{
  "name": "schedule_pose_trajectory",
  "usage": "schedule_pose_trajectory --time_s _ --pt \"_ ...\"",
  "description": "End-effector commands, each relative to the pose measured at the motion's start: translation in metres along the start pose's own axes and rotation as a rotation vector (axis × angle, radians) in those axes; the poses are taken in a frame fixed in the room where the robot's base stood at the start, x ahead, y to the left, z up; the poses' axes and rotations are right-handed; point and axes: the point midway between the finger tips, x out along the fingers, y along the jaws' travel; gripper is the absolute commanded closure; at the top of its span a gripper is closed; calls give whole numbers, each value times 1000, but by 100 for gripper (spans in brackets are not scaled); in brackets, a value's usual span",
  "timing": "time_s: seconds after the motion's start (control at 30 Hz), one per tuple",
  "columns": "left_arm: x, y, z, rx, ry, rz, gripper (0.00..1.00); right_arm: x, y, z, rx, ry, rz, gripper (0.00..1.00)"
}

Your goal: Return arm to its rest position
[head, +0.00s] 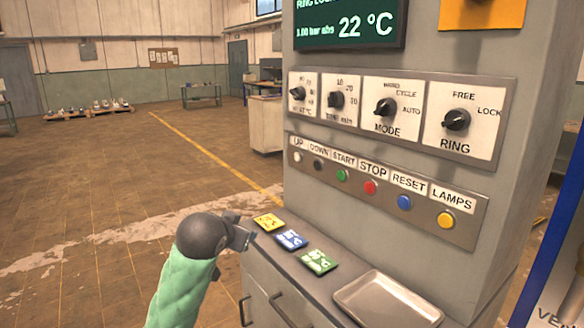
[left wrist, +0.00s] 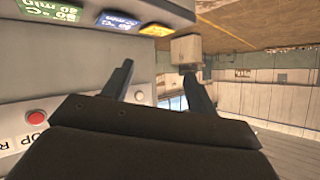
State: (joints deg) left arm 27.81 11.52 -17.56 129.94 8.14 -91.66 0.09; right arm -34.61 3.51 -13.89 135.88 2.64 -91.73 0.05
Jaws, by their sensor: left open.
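My left arm, in a green sleeve, comes in from the bottom of the head view. Its gripper (head: 242,235) is beside the left edge of the control cabinet's ledge, near the yellow card (head: 269,222). In the left wrist view the two dark fingers of my left gripper (left wrist: 158,78) stand apart with nothing between them. The cabinet's grey panel (left wrist: 85,75) lies behind the fingers there. My right gripper is in neither view.
The cabinet (head: 440,60) has knobs, a button row (head: 371,187) and a display (head: 350,25). A blue card (head: 290,239), a green card (head: 317,262) and a metal tray (head: 388,300) lie on its ledge. The floor (head: 110,180) to the left is open.

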Motion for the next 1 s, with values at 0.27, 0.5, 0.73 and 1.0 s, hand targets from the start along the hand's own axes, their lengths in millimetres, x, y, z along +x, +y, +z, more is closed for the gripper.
schedule_pose_trajectory --time_s 0.27,0.5,0.73,1.0 --pt "-12 26 89 -65 -110 9 42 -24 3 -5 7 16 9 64" --pt "-28 52 162 -117 -207 31 42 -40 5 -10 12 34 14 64" --pt "-48 82 232 -167 -316 71 42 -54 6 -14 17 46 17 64" --pt "-78 120 316 -224 -467 123 42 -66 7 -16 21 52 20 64"
